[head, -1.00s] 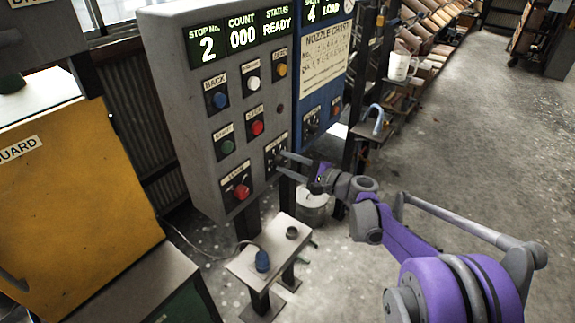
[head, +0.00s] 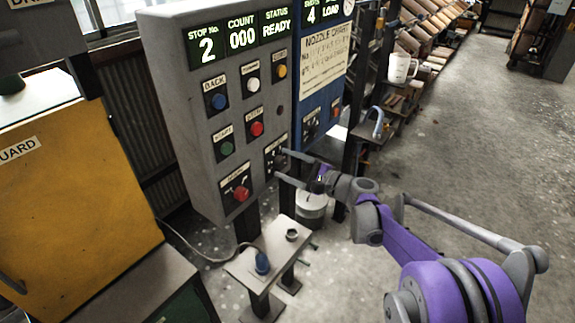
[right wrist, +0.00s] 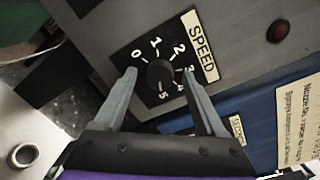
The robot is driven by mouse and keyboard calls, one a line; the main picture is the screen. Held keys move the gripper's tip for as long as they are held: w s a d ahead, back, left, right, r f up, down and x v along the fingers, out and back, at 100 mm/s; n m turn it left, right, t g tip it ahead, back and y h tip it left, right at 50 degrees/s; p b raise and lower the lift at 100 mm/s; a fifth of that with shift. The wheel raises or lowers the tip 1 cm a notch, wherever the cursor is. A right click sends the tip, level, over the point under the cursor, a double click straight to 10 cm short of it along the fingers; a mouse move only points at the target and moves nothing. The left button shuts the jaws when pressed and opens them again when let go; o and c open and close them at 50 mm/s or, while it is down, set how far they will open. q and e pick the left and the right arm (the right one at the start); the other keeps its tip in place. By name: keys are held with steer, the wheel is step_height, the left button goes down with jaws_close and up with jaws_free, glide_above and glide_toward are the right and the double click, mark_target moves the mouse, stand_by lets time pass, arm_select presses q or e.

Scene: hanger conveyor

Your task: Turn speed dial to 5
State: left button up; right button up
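The speed dial is a dark round knob (right wrist: 160,73) on a black plate with white numbers 0 to 5 and a SPEED label (right wrist: 201,48). In the head view its plate (head: 275,149) sits at the lower right of the grey control panel (head: 188,120). My right gripper (right wrist: 159,74) is open, one finger on each side of the knob. I cannot tell whether the fingers touch it, and the knob's pointer is too dark to read. The right gripper also shows in the head view (head: 279,163), in front of the plate. My left gripper is not in view.
A red knob (head: 241,193) is at lower left of the dial, and a red button (head: 257,129) and green button (head: 227,149) are above. A blue panel (head: 318,95) adjoins on the right. A small stand (head: 246,268) with a blue knob is below.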

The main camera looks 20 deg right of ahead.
steer(key=b+v, duration=0.1)
steer(key=v, duration=0.9)
steer(key=shift+s+d, duration=0.2)
steer(key=shift+s, duration=0.15)
